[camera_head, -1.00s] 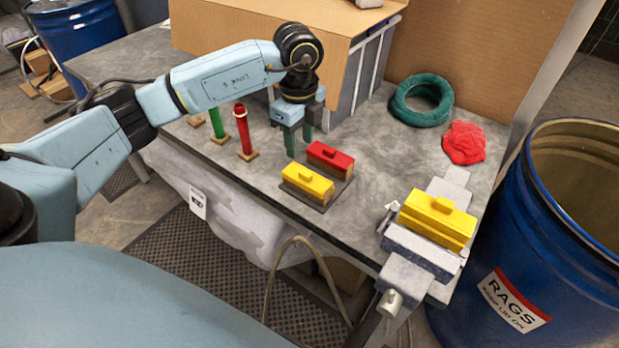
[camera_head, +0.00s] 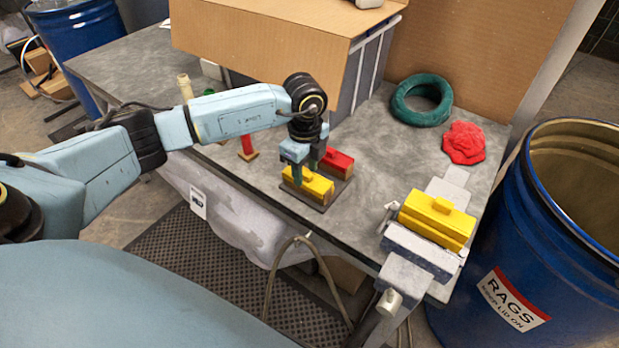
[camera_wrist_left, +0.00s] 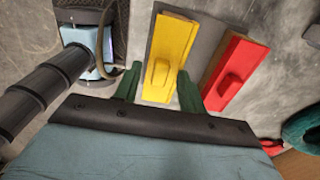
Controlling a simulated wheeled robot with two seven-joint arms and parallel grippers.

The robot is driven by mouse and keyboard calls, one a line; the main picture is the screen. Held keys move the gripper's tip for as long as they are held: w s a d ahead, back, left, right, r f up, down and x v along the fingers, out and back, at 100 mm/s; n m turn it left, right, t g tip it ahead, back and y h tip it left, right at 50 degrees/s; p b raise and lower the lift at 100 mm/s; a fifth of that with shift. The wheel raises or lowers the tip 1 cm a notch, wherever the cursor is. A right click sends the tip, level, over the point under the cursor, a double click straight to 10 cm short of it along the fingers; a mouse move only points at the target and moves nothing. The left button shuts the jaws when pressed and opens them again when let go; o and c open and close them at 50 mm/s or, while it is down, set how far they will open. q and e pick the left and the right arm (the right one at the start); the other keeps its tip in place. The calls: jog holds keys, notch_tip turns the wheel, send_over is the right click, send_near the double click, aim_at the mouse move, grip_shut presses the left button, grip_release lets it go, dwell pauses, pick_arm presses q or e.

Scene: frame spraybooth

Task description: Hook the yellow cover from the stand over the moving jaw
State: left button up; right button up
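A yellow cover (camera_head: 312,187) with a small raised grip lies on a dark flat stand (camera_head: 334,196), beside a red cover (camera_head: 336,160). My left gripper (camera_head: 306,172) is open just above the yellow cover. In the left wrist view, its green fingertips (camera_wrist_left: 158,90) are apart, either side of the cover's (camera_wrist_left: 172,40) grip end; I cannot tell whether they touch it. The grey vise (camera_head: 420,254) is at the table's right front, with another yellow cover (camera_head: 436,222) on its rear jaw. The front jaw's top looks bare. My right gripper is not in view.
Red (camera_head: 247,146) and cream (camera_head: 185,88) posts stand to the left, partly behind my arm. A cardboard box (camera_head: 260,35) stands at the back. A green ring (camera_head: 421,101) and red rag (camera_head: 464,143) lie back right. A blue drum (camera_head: 560,220) is beside the table.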

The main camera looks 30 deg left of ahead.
pick_arm(q)
grip_shut()
jog(key=shift+r, duration=0.1)
